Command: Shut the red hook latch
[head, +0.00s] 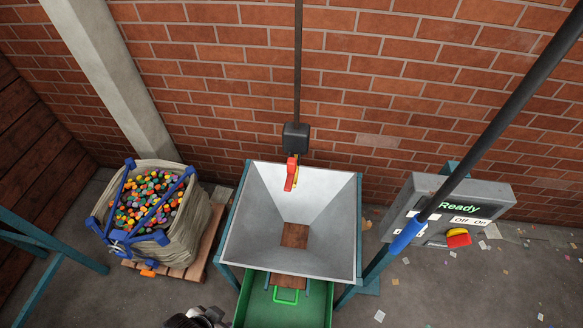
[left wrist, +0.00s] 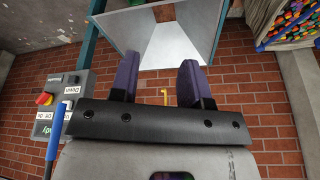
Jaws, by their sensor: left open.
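The red hook latch (head: 291,173) hangs below a black block (head: 296,137) on a dark vertical rod, above the grey hopper (head: 255,215). A yellow hook part (head: 297,170) shows beside it; I cannot tell whether the latch is open or shut. My left gripper shows only partly at the bottom edge of the head view (head: 200,318), below and left of the latch and apart from it. In the left wrist view its two dark fingers (left wrist: 160,68) are spread and empty. A small yellow piece (left wrist: 165,97) shows between them; the red latch is not clear there. My right gripper is not in view.
A bag of coloured pieces with blue straps (head: 180,235) stands on a pallet at left. A green tray (head: 285,313) sits under the hopper. A grey control box (head: 405,205) reads "Ready" at right, with a dark blue-gripped rod (head: 490,130) crossing before it.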

